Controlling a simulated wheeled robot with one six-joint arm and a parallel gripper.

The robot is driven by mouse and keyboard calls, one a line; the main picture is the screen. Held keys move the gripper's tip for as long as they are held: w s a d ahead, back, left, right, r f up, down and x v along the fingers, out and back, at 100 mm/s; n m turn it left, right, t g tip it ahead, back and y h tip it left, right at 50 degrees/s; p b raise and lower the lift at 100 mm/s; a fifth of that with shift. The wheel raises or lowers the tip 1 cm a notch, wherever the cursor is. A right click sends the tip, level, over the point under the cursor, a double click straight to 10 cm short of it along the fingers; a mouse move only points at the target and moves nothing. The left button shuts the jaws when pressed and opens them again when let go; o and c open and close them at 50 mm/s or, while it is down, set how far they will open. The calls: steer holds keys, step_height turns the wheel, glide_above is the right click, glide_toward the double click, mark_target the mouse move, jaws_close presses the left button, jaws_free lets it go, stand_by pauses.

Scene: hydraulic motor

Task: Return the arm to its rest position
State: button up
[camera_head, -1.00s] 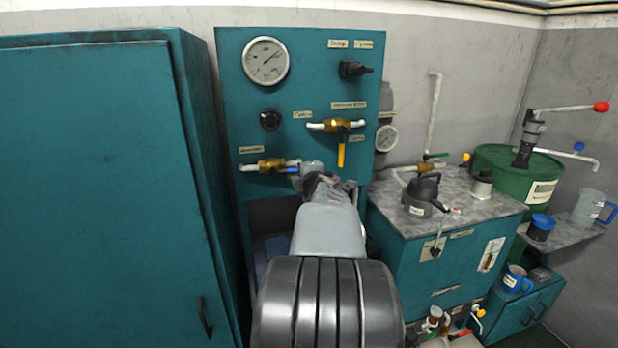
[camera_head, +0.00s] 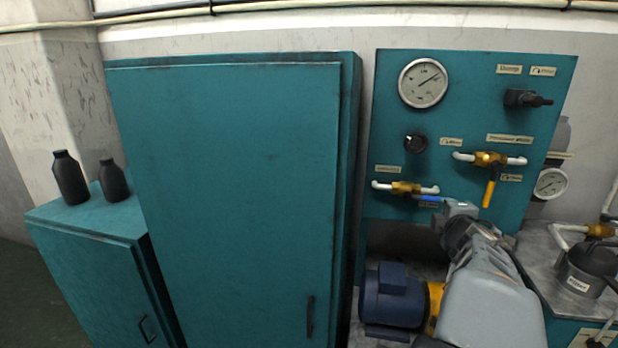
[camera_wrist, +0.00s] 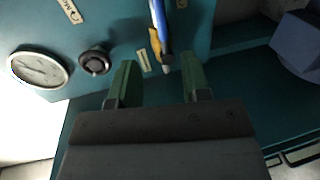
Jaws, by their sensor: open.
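My arm reaches toward the teal control panel (camera_head: 460,90) at the right of the head view. My gripper (camera_wrist: 157,82) shows in the wrist view with its two green fingers apart and nothing between them. A valve with a blue handle (camera_head: 429,199) is on the lower left of the panel. In the wrist view the blue handle (camera_wrist: 158,22) lies just beyond the fingertips; I cannot tell whether they touch it. In the head view the fingers are hidden behind my wrist.
A tall teal cabinet (camera_head: 225,190) stands left of the panel. A blue motor (camera_head: 392,297) sits below the panel beside my arm. A gauge (camera_head: 422,83), a black knob (camera_head: 415,142) and a valve with a yellow handle (camera_head: 489,193) project from the panel. A kettle-like can (camera_head: 585,272) stands at the right.

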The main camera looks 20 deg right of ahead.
steer(key=s+d+f+m+g+h, duration=0.2)
steer(key=s+d+f+m+g, duration=0.25)
steer(key=m, duration=0.45)
steer(key=s+a+f+m+g+y+p, duration=0.1)
steer(key=a+f+m+g+y+p, duration=0.2)
steer(key=a, duration=0.6)
steer(key=a+r+g+y+p, duration=0.1)
steer(key=a+y+p, duration=0.6)
steer(key=a, duration=2.3)
steer(key=shift+r+n+g+y, duration=0.25)
steer(key=shift+n+g+y, duration=0.15)
steer(key=shift+g+y, duration=0.1)
steer(key=shift+w, duration=0.1)
